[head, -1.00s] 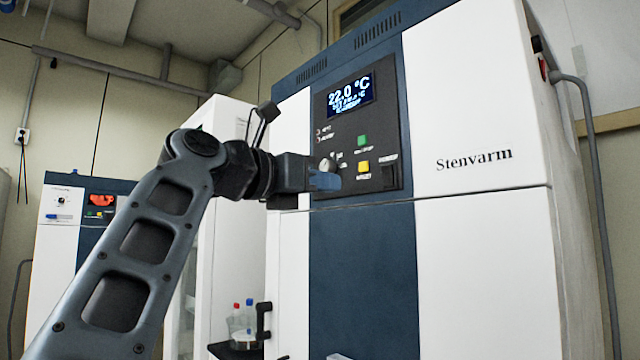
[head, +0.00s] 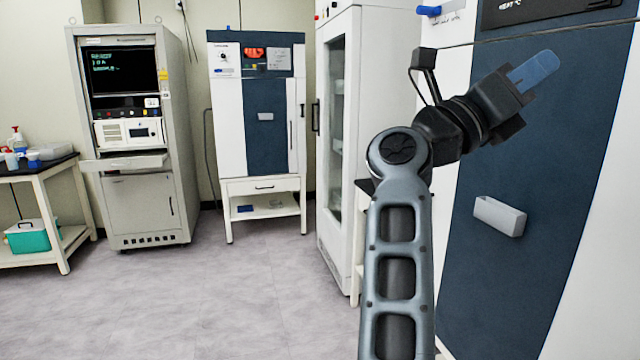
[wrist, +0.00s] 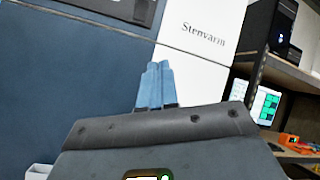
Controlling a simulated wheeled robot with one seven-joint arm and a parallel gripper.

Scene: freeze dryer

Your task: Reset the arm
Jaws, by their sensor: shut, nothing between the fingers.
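My gripper (head: 535,72) is raised at the right in the head view, in front of the freeze dryer's dark blue door (head: 530,150). Its blue fingers are together with nothing between them. They also show in the wrist view (wrist: 155,85), pointing toward the blue and white front of the machine. The white "Stenvarm" panel (wrist: 205,55) is behind and to the right of the fingers there. Whether the fingers touch the machine cannot be told, but no contact shows. A pale handle (head: 499,216) sits on the door below my gripper.
A glass-doored white cabinet (head: 337,150) stands just left of my arm. Further back are a smaller blue and white unit (head: 265,185), a grey instrument rack (head: 150,205) and a bench (head: 55,178). The floor (head: 240,300) at left is clear. Shelves (wrist: 300,78) show right in the wrist view.

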